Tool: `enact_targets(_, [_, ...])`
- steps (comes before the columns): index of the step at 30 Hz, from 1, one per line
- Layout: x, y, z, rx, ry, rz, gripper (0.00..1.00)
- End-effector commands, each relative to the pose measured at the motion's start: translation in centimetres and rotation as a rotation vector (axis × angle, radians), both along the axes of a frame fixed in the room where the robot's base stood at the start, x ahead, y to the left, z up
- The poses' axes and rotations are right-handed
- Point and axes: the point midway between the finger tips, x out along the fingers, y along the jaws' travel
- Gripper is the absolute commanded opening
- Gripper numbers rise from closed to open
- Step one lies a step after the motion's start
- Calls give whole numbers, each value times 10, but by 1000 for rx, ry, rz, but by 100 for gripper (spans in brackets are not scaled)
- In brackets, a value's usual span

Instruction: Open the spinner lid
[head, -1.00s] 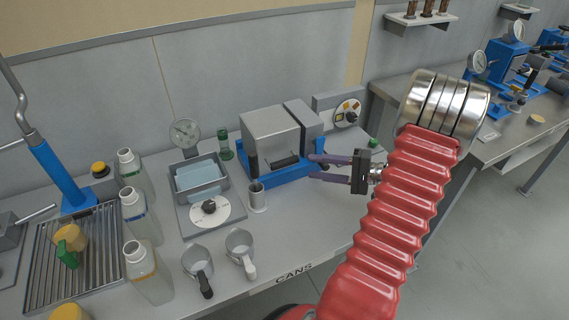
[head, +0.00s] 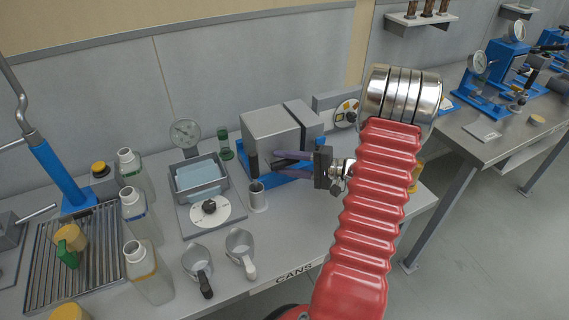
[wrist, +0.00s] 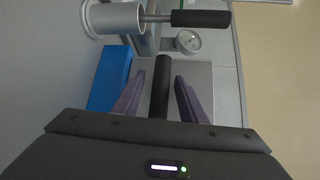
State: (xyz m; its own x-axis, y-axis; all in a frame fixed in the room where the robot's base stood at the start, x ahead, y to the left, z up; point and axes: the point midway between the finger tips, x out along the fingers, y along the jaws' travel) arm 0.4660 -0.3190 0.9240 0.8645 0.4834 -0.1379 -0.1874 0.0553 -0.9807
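The spinner (head: 268,128) is a grey box on a blue base at the middle back of the bench. Its lid looks closed. My gripper (head: 275,160) is in front of it, its purple fingers pointing left and partly covering the front and the handle. In the wrist view, a black bar handle (wrist: 161,84) lies between the two fingers (wrist: 160,76), in front of the grey spinner face (wrist: 203,82). The fingers are open, with a gap on each side of the bar. The bar's near end is hidden behind the gripper body.
A metal cylinder (head: 258,198) with a black-handled rod stands close left of the spinner; it also shows in the wrist view (wrist: 112,18). A scale with a tray (head: 203,212), two jugs (head: 240,250) and bottles (head: 150,272) stand further left. A dial panel (head: 346,112) is behind right.

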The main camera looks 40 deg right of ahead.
Motion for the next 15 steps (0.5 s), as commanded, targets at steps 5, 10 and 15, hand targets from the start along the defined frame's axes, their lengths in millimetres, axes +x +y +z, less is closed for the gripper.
enact_targets(5, [0, 0, 0, 0, 0, 0, 33])
enact_targets(10, [0, 0, 0, 0, 0, -1, 21])
enact_targets(15, [-1, -1, 0, -1, 1, -1, 9])
